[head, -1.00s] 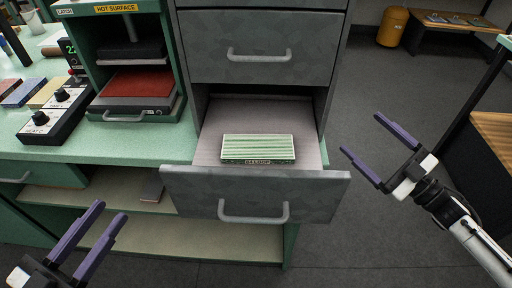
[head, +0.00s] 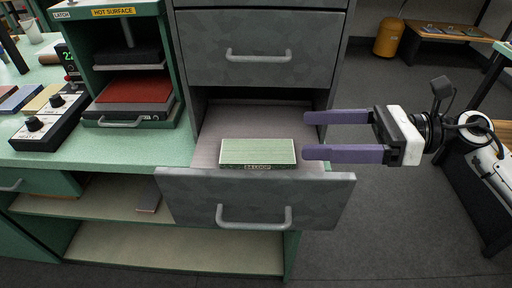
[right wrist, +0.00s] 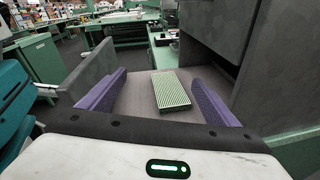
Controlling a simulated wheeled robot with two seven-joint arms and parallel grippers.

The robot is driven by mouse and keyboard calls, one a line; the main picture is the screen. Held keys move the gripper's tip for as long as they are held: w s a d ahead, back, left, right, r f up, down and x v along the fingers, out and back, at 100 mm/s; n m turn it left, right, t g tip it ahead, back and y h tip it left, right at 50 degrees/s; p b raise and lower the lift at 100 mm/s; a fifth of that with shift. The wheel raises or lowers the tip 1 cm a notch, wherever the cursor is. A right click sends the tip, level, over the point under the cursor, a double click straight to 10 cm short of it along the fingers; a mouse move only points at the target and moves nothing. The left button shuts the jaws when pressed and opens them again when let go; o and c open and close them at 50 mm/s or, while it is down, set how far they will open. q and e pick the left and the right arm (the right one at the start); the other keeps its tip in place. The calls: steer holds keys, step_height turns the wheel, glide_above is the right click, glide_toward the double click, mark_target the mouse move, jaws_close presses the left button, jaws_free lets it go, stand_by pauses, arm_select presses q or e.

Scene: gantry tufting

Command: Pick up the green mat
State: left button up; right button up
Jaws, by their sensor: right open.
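The green mat (head: 258,151) is a pale green ribbed slab with a lettered label on its front edge. It lies flat in the open grey drawer (head: 206,150). My right gripper (head: 304,135) is open and empty, with its purple fingers pointing left at the drawer's right side, just right of the mat and apart from it. In the right wrist view the mat (right wrist: 171,90) lies ahead, between the lines of the two spread fingers (right wrist: 160,88). My left gripper is not in view.
A closed drawer (head: 258,50) sits directly above the open one. The open drawer's front panel (head: 180,192) with its handle stands between the mat and me. A press with a red pad (head: 137,88) and a control box (head: 50,122) are on the green bench at left.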

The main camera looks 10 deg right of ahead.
mark_target(260, 151)
steer(key=f+h, duration=0.1)
steer(key=w+f+n+h, duration=0.1)
steer(key=f, duration=0.1)
steer(key=shift+a+h, duration=0.1)
steer(key=shift+h, duration=0.2)
steer(key=p+x, duration=0.1)
steer(key=x, duration=0.3)
steer(key=shift+a+f+p, duration=0.1)
steer(key=shift+a+p, duration=0.05)
steer(key=shift+p, duration=0.15)
steer(key=x, duration=0.2)
steer(key=p+x, duration=0.1)
steer(key=x, duration=0.2)
steer(key=shift+w+a+f, duration=0.15)
steer(key=shift+w+f, duration=0.05)
steer(key=shift+f, duration=0.2)
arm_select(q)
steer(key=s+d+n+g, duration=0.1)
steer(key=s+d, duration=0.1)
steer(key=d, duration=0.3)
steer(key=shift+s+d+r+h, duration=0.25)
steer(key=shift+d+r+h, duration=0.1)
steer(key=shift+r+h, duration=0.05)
arm_select(e)
steer(key=c, duration=1.2)
